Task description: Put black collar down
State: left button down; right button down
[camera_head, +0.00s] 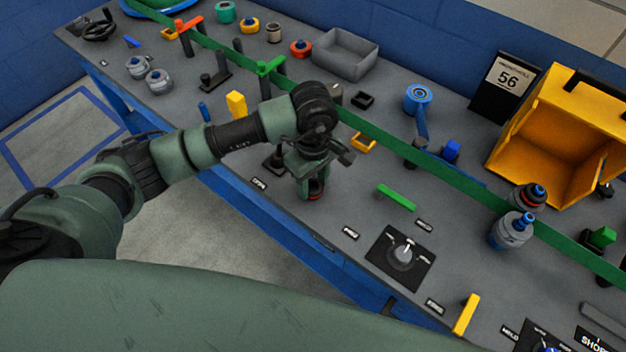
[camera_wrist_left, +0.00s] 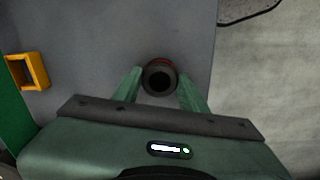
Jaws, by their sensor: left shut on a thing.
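The black collar (camera_wrist_left: 160,64) shows in the left wrist view as a dark ring with a hollow centre and a reddish rim. It sits between the two green fingers of my left gripper (camera_wrist_left: 160,88), which is shut on it. In the head view my left gripper (camera_head: 314,180) points down near the bench's front edge, with the dark, red-banded collar (camera_head: 316,193) at its fingertips. I cannot tell whether the collar touches the bench top. My right gripper is not in view.
The grey bench (camera_head: 330,235) is clear just right of the gripper. A green bar (camera_head: 396,198) and a dial plate (camera_head: 402,257) lie further right. A long green rail (camera_head: 455,180) runs behind. A yellow bin (camera_head: 555,135) stands at the back right.

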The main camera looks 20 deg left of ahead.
pick_arm(q)
jog(key=c, duration=0.8)
grip_release()
jog(key=shift+r+p, duration=0.2)
jog(key=shift+p, duration=0.2)
jog(key=shift+w+r+b, duration=0.1)
jog(key=shift+r+b, duration=0.2)
jog(key=shift+r, duration=0.05)
notch_tip(320, 180, up, 11)
jog(key=b, duration=0.1)
jog(key=shift+b, duration=0.4)
jog(key=shift+s, duration=0.2)
